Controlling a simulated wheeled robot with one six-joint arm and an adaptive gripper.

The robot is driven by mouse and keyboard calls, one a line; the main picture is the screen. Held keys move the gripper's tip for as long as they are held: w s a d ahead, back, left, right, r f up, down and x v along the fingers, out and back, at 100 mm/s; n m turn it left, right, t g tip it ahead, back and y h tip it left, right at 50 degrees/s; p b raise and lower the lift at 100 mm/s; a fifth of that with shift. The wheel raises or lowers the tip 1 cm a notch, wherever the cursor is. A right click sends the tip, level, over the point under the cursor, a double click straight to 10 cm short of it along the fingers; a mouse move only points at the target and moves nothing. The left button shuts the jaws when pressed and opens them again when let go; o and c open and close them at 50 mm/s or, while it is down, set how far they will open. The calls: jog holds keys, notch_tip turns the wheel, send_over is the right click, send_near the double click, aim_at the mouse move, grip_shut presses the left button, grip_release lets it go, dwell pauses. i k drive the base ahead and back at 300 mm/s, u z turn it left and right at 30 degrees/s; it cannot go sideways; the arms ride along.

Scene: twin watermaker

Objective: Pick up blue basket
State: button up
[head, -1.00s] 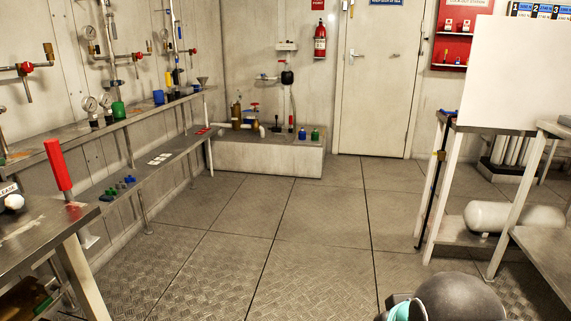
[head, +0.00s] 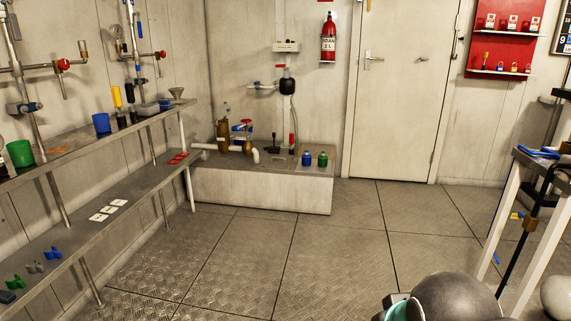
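No thing is plainly a basket here. A blue cup-shaped container (head: 101,123) stands upright on the upper left shelf (head: 75,155). A smaller blue container (head: 165,104) stands further along the same shelf, partly hidden by a grey item. I cannot tell which of them, if either, is the blue basket. A green cup-shaped container (head: 20,153) stands nearer on that shelf. My gripper is not in view; only a dark rounded part of my arm shows at the bottom right, well away from the shelf.
A lower shelf (head: 75,237) holds cards and small coloured fittings. A low plinth (head: 262,188) with pipes and two small bottles stands at the back, beside a closed door (head: 400,95). A workbench (head: 540,165) stands at the right. The middle floor (head: 290,265) is clear.

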aim_at(306, 159)
jog(key=z, duration=0.05)
jog(key=i, duration=1.9)
jog(key=z, duration=0.2)
jog(key=i, duration=2.35)
jog(key=z, duration=0.1)
